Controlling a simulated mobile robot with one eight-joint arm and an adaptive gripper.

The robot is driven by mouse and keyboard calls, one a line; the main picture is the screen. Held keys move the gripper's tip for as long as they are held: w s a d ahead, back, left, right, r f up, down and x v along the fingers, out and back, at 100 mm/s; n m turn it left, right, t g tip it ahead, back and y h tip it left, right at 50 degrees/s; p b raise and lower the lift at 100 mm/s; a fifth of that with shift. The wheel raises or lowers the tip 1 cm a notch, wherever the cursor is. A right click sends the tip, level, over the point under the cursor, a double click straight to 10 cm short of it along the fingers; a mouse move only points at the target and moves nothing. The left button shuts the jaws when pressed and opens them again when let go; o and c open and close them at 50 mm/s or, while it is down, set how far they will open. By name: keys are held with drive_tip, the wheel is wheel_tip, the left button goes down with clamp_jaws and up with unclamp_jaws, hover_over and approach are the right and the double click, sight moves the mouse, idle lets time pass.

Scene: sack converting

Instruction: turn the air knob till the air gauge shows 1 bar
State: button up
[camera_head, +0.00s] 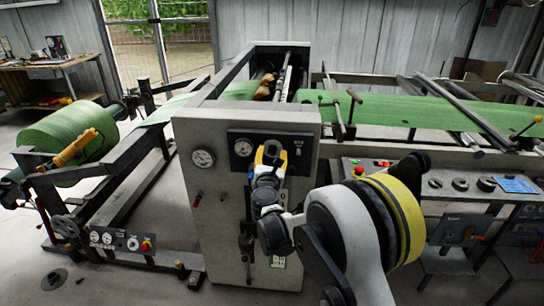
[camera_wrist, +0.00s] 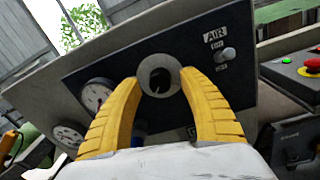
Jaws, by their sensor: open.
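My gripper (camera_wrist: 159,78) has its two yellow fingers open, one on each side of a round grey knob (camera_wrist: 157,73) on a black panel. I cannot tell whether the fingertips touch it. In the head view my gripper (camera_head: 271,152) is in front of the panel and largely covers the knob. A white-faced gauge (camera_head: 243,147) sits on the panel left of the knob; it also shows in the wrist view (camera_wrist: 96,94), partly behind the left finger. Its needle reading is too small to make out.
An "AIR" label (camera_wrist: 214,35) and a small switch (camera_wrist: 226,55) are right of the knob. A second gauge (camera_head: 203,159) is on the grey cabinet (camera_head: 215,235). A control desk with a red button (camera_head: 359,170) stands to the right. A green roll (camera_head: 68,132) is at left.

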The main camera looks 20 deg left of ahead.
drive_tip(key=shift+w, duration=0.2)
clamp_jaws()
drive_tip(key=shift+m, duration=0.4)
drive_tip(key=m, duration=0.6)
drive_tip(key=shift+b, duration=0.4)
drive_tip(key=m, duration=0.6)
drive_tip(key=shift+m+h, duration=0.3)
drive_tip(key=shift+m, duration=0.1)
